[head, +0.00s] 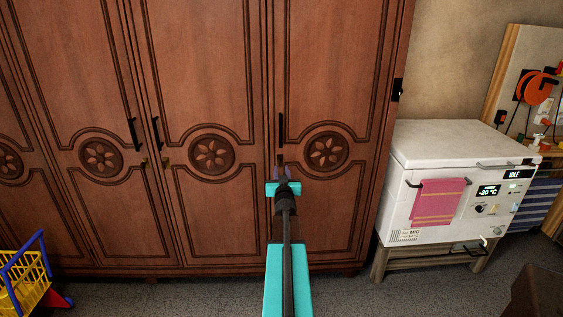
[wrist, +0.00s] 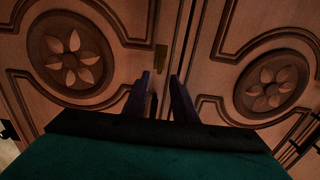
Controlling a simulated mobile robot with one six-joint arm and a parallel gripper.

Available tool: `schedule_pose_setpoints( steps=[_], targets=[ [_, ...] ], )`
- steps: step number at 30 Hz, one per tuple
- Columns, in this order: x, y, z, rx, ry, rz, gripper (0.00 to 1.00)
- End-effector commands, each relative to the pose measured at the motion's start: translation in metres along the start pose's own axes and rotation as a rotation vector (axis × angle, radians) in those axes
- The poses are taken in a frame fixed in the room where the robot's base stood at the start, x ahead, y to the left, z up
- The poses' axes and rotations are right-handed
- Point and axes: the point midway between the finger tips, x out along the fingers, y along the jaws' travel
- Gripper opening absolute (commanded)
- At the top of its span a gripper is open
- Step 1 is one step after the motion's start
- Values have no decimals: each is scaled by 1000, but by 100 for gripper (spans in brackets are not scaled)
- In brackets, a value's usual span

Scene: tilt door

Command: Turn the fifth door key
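A brown wooden wardrobe (head: 215,60) with several carved doors fills the head view. The rightmost visible door (head: 335,215) has a round flower carving, a black handle (head: 280,127) and a small brass key fitting (head: 280,158) near its left edge. My gripper (head: 283,173) is just in front of and below that fitting. In the wrist view, its two dark fingers (wrist: 161,88) stand apart, with a gap between them. A brass plate (wrist: 160,58) shows just beyond the fingertips, beside the door seam. The key itself is too small and dark to make out clearly.
Other brass fittings (head: 165,162) sit on doors farther left. A white chest freezer (head: 430,150) with a pink towel (head: 438,203) stands right of the wardrobe. A yellow and blue toy cart (head: 25,285) is at lower left. The grey floor (head: 180,295) in front is mostly clear.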

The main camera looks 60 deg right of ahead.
Motion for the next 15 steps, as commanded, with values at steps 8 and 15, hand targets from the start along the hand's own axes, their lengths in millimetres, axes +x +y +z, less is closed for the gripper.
schedule_pose_setpoints(
  steps=[8, 15],
  targets=[
    [25, 0, 0, -1, 0, 0, 25],
    [45, 0, 0, 0, 0, 0, 25]
  ],
)
